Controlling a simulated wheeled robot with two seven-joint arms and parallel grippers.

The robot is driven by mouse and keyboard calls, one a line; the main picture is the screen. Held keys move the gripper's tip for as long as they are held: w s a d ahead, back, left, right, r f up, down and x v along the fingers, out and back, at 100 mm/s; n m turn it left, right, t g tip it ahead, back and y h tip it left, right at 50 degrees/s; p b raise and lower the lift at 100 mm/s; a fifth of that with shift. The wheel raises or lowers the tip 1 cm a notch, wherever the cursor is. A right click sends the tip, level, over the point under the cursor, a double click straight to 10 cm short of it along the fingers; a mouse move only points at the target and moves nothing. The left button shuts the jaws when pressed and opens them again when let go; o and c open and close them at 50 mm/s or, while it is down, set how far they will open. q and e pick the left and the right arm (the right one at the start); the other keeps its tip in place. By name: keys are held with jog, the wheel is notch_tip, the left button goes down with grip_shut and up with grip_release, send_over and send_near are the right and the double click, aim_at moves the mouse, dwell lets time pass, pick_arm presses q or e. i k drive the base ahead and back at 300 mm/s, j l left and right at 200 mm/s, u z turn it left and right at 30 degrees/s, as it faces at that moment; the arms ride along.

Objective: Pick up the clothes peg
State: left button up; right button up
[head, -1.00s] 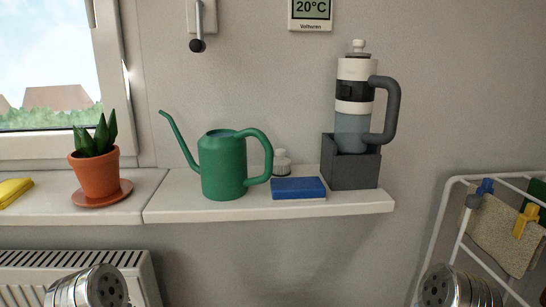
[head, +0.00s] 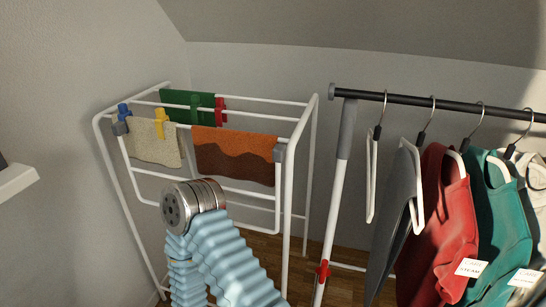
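Several clothes pegs are clipped on the white drying rack (head: 290,205). A blue peg (head: 123,111) sits at its left corner, and a yellow peg (head: 160,122) holds the beige cloth (head: 150,146). A red peg (head: 221,108) is at the right end of the dark green cloth (head: 178,103), and a green peg (head: 195,106) is on that cloth too. A red peg-like piece (head: 322,270) is on the white post of the clothes rail. One of my arms, with a metal joint and blue sleeve, rises in front of the rack. Neither gripper's fingers are in view.
An orange-brown cloth (head: 235,155) hangs at the rack's front. The clothes rail (head: 450,103) at the right carries hangers, a red garment (head: 440,225) and a teal garment (head: 498,230). A white shelf end (head: 18,180) juts in at the left. Wooden floor (head: 345,285) shows between rack and rail.

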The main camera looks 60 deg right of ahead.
aim_at(221, 118)
jog(key=j+z, duration=0.1)
jog(key=z, duration=1.35)
jog(key=i+l+z, duration=0.2)
jog(key=k+j, duration=0.1)
